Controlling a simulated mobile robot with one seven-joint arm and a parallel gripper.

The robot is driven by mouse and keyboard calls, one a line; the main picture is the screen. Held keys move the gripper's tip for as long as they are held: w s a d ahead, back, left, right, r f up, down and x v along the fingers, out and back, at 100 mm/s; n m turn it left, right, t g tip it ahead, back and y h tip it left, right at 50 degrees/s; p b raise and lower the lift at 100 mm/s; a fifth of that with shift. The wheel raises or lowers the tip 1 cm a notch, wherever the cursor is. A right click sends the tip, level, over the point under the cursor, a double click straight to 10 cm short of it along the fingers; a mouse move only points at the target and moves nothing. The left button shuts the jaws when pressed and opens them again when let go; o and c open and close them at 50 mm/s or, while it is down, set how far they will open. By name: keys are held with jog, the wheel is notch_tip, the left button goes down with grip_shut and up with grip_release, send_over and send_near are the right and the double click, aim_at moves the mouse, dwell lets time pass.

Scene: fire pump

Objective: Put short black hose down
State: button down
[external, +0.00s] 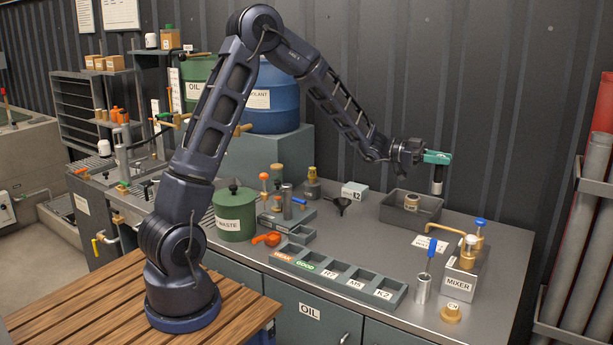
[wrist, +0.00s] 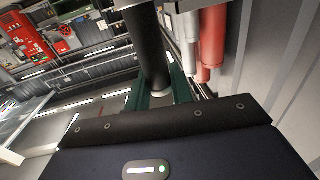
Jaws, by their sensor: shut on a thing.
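My gripper (external: 437,158) has green fingers and is shut on the short black hose (external: 437,174). The hose hangs upright below the fingers, over the back right of the steel counter (external: 466,219), near the dark grey tray. It has a pale band near its lower end. I cannot tell whether that end touches the counter. In the wrist view the black hose (wrist: 147,42) runs between the green fingers (wrist: 158,98) and out past the top edge. Its pale end ring shows between them.
The mixer (external: 460,275) with brass pipes stands to the front right. A slotted rack (external: 340,296) lies along the front, with a green waste pot (external: 235,214) to its left. Bare counter lies between rack and tray.

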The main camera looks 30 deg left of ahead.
jog(key=s+a+m+g, duration=0.1)
jog(key=s+a+g, duration=0.1)
jog(key=s+a, duration=0.95)
notch_tip(320, 180, down, 20)
jog(key=w+a, duration=0.1)
dwell(0.3)
jog(key=c, duration=1.2)
grip_release()
jog(key=shift+f, duration=0.15)
jog(key=shift+c, duration=0.2)
